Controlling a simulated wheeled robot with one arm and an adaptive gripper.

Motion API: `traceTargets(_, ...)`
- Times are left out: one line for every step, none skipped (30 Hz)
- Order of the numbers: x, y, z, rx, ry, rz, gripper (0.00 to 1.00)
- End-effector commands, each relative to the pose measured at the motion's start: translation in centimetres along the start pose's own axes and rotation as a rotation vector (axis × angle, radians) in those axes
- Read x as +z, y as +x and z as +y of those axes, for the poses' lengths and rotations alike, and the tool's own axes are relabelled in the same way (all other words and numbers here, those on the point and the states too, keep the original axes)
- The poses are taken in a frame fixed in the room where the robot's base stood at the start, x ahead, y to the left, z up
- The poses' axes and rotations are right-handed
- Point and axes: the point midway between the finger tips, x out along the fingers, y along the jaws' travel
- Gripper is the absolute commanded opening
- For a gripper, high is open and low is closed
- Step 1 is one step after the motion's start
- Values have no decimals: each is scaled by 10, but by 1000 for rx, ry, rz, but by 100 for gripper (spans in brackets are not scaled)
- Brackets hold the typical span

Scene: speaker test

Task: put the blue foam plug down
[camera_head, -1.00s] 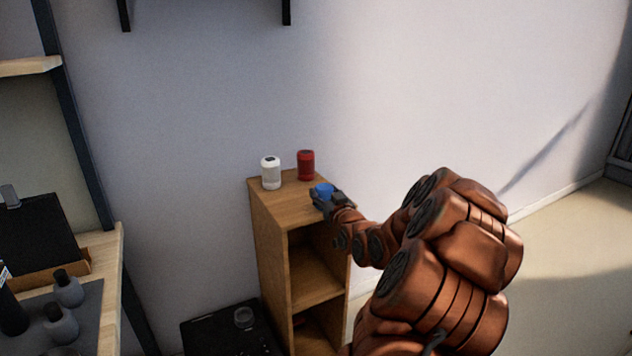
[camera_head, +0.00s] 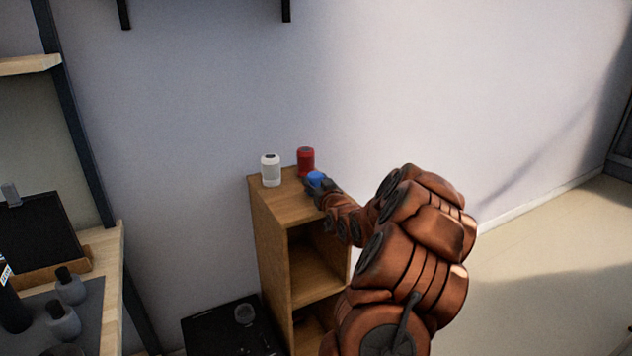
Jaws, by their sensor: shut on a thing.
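The blue foam plug (camera_head: 316,179) is held in my gripper (camera_head: 315,184), over the top of a narrow wooden shelf unit (camera_head: 283,207). My gripper is shut on the plug. The plug is close to the top board, but I cannot tell whether it touches it. A red cylinder (camera_head: 306,160) stands just behind the plug. A white cylinder (camera_head: 271,170) stands to the left on the same top. The fingertips are small and partly hidden by the plug.
A wooden table (camera_head: 112,290) with grey bottles (camera_head: 63,320) is at the lower left. A black box-like thing (camera_head: 215,330) with a clear round object (camera_head: 244,314) on it lies low, left of the shelf unit. The front left of the unit's top is bare.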

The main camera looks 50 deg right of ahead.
Motion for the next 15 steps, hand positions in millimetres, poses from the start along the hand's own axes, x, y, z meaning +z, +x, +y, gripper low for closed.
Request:
traceTargets(0, 0, 0, 0, 0, 1, 38)
traceTargets(0, 0, 0, 0, 0, 1, 38)
traceTargets(0, 0, 0, 0, 0, 0, 38)
traceTargets(0, 0, 0, 0, -1, 1, 38)
traceTargets(0, 0, 0, 0, -1, 1, 38)
traceTargets(2, 0, 0, 0, -1, 1, 38)
traceTargets(3, 0, 0, 0, -1, 1, 38)
traceTargets(4, 0, 0, 0, -1, 1, 38)
traceTargets(3, 0, 0, 0, 0, 1, 52)
traceTargets(3, 0, 0, 0, -1, 1, 55)
traceTargets(2, 0, 0, 0, -1, 1, 59)
traceTargets(2, 0, 0, 0, 0, 1, 63)
traceTargets(2, 0, 0, 0, 0, 1, 66)
traceTargets(2, 0, 0, 0, -1, 1, 69)
traceTargets(2, 0, 0, 0, -1, 1, 73)
